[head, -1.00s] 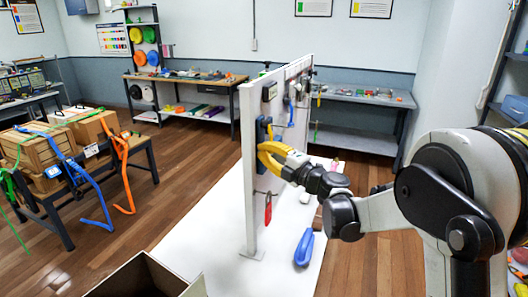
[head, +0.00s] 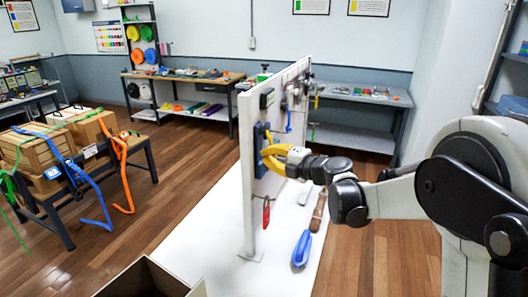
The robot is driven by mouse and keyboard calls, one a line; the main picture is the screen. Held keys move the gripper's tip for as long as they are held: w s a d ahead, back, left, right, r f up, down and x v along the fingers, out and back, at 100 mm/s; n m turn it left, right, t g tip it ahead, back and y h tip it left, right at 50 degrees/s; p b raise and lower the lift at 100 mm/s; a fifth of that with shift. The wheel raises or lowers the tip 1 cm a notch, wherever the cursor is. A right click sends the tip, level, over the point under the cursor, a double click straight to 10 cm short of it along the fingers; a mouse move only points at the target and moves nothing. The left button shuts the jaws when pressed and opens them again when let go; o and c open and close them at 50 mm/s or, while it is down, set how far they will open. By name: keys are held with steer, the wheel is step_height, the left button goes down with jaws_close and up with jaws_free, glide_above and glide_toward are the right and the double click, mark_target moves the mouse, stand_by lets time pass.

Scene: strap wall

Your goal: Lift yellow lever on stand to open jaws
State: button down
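A white upright panel (head: 251,205) stands on a white tabletop in the middle of the head view. A blue device (head: 259,140) is mounted on its near part. A small yellow piece (head: 268,136) shows beside the blue body and looks like the lever; most of it is hidden. My gripper (head: 266,157) has yellow fingers and reaches in from the right, level with the lower part of the blue device. The fingers overlap the device in the picture; contact is unclear. Their gap is too small to read. The jaws cannot be made out.
A red-handled tool (head: 266,211) hangs below my gripper. A blue-handled tool (head: 301,248) and a brown-handled one (head: 318,212) lie on the white tabletop (head: 210,240). An open box (head: 150,278) is at the front. Strapped crates (head: 40,150) stand left.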

mark_target(271, 139)
steer(key=shift+s+d+r+n+g+h+p, duration=0.15)
steer(key=shift+s+d+r+g+h+p, duration=0.15)
steer(key=shift+d+r+p, duration=0.5)
steer(key=shift+s+d+r+n+g+h+p, duration=0.2)
steer(key=shift+d+r+h+p, duration=0.3)
steer(key=shift+r+p, duration=0.55)
steer(key=shift+s+d+r+n+g+h+p, duration=0.25)
steer(key=shift+d+r+p, duration=0.45)
steer(key=shift+r, duration=0.75)
steer(key=shift+r+p, duration=0.35)
